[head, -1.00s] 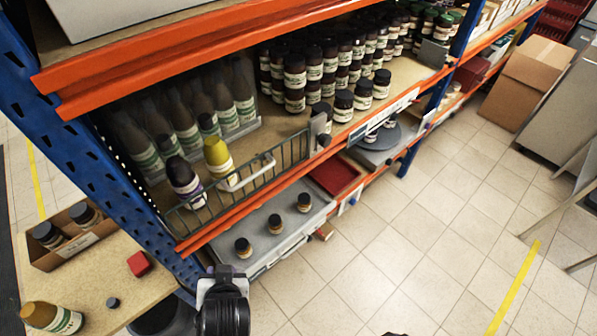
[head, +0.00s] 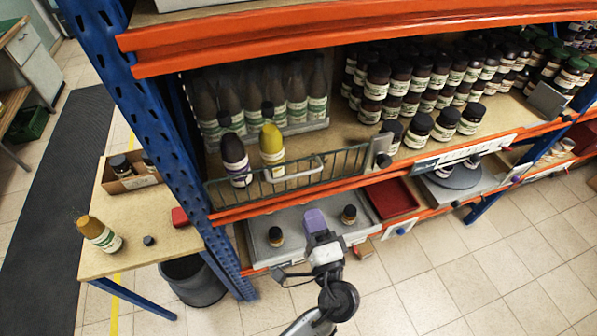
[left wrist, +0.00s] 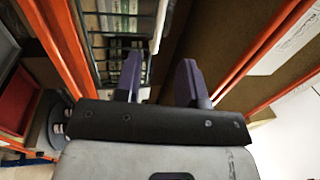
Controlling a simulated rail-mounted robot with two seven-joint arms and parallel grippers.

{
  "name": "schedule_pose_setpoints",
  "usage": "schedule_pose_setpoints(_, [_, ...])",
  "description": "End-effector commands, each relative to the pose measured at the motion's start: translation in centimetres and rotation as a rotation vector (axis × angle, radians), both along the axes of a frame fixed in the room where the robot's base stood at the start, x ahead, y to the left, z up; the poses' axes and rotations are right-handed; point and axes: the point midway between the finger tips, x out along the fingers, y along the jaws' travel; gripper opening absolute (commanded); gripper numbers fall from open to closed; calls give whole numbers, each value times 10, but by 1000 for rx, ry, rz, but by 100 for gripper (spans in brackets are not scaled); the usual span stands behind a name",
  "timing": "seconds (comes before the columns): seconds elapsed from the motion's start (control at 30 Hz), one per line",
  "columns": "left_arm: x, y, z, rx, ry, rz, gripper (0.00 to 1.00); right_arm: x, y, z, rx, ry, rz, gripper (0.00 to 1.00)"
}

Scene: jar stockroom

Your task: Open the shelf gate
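The shelf gate (head: 343,165) is a low dark wire mesh across the front of the left bay. It stands upright, with a pale handle (head: 298,173) on its front and bottles behind it. A grey block with a black knob (head: 382,158) stands at its right end. My left gripper (head: 315,220) is below and in front of the gate, apart from it. In the left wrist view, its two purple fingers (left wrist: 158,82) are spread with nothing between them. The gate's wires (left wrist: 93,45) and the pale handle (left wrist: 161,24) show beyond the fingers there. My right gripper is not in view.
A purple-labelled bottle (head: 236,160) and a yellow bottle (head: 271,150) stand just behind the gate. The orange beam (head: 290,199) runs below it. Small jars stand on a grey tray (head: 263,255) on the lower shelf. The floor at the right is clear.

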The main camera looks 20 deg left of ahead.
Motion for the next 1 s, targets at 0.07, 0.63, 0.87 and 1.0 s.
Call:
schedule_pose_setpoints(0.07, [11,9,7,2,-1,2,37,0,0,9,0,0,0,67])
schedule_pose_setpoints(0.63, [81,65,22,-2,-1,1,37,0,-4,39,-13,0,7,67])
schedule_pose_setpoints(0.87, [90,73,22,-3,0,0,37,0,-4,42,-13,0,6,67])
schedule_pose_setpoints(1.0, [91,74,22,-4,0,0,37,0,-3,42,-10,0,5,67])
